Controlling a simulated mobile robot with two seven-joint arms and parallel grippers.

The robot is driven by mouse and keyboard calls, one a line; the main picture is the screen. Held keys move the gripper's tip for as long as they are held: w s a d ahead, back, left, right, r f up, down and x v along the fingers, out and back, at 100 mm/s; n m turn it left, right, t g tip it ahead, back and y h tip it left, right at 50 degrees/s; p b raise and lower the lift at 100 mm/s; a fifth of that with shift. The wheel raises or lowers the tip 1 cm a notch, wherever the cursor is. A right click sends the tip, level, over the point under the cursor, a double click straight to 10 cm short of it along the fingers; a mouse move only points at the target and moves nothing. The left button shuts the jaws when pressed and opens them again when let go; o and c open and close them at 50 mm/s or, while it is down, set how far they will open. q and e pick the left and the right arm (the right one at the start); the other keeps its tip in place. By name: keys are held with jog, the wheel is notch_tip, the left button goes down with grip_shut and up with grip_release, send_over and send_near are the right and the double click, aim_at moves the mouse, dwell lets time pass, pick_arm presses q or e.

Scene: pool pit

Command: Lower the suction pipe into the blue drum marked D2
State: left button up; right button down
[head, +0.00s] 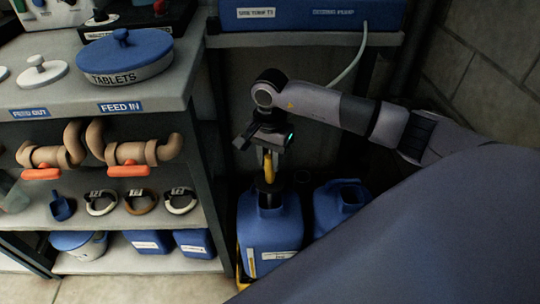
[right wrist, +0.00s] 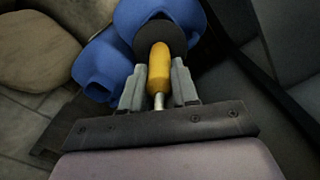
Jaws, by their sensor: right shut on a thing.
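My right gripper (head: 267,160) is above the front-left blue drum (head: 271,238) and shut on a yellow grip (head: 268,170), which I take for the suction pipe's. A dark round piece (head: 269,185) below the grip is at the drum's mouth. In the right wrist view, the yellow grip (right wrist: 159,66) stands between the fingers of the right gripper (right wrist: 158,86), with the dark piece and blue drum beyond. I cannot tell how far any pipe reaches inside. A second blue drum (head: 343,203) stands to the right. The drum labels are too small to read. My left gripper is not in view.
A shelf unit (head: 194,88) with pipe fittings, rings and blue containers stands close on the left. A blue box (head: 310,14) sits on a shelf above the drums, with a pale hose (head: 352,62) hanging down. A wall closes off the right.

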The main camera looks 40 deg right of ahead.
aim_at(270, 179)
jog(key=shift+f+b, duration=0.5)
jog(key=shift+f, duration=0.35)
notch_tip(270, 179, down, 3)
jog(key=b, duration=0.2)
jog(key=shift+f+b, duration=0.2)
jog(key=shift+b, duration=0.1)
jog(key=shift+f+b, duration=0.5)
jog(key=shift+f, duration=0.1)
jog(key=shift+f+b, duration=0.3)
jog(key=shift+f, duration=0.25)
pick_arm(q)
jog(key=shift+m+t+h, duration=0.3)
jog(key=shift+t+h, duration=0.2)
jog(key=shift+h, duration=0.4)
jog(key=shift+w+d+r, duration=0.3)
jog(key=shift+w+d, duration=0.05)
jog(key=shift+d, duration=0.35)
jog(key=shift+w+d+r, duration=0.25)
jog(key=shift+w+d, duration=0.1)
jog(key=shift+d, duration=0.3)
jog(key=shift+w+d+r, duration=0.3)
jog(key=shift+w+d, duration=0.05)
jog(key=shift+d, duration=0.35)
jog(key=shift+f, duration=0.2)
pick_arm(e)
jog(key=shift+f, duration=0.15)
